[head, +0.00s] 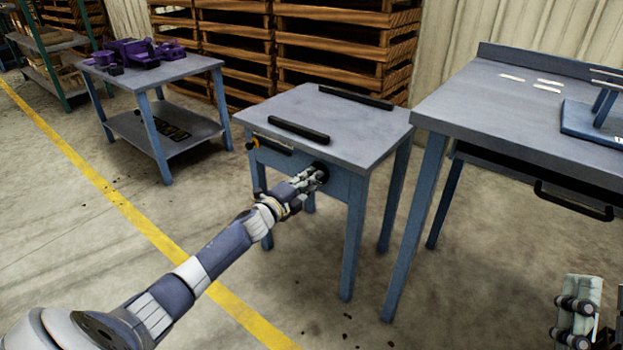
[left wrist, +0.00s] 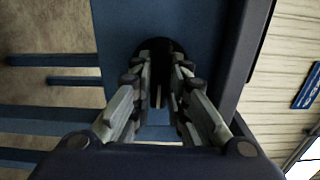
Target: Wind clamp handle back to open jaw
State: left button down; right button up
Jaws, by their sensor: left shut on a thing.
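The clamp is a small grey-topped table with blue legs. Two black jaw bars lie apart on its top, a near one (head: 298,132) and a far one (head: 355,96). A dark round handle (head: 321,170) sits on the front panel, mostly hidden by my gripper. My left gripper (head: 311,179) is at this handle and shut on it. In the left wrist view, the fingers (left wrist: 160,88) lie on both sides of the dark handle (left wrist: 161,48) against the blue panel. My right gripper (head: 577,308) is partly in view at the lower right, away from the clamp; its opening is unclear.
An orange knob (head: 253,143) sticks out at the clamp's left front corner. A larger workbench (head: 500,110) with a black-handled drawer stands close on the right. A cart (head: 190,70) with purple parts stands back left. Wooden pallets (head: 340,50) are stacked behind. The floor in front is open.

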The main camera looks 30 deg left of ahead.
pick_arm(q)
jog(key=shift+a, duration=0.1)
jog(key=c, duration=1.6)
grip_release()
jog(key=shift+o, duration=0.2)
jog(key=s, duration=1.2)
jog(key=shift+a, duration=0.45)
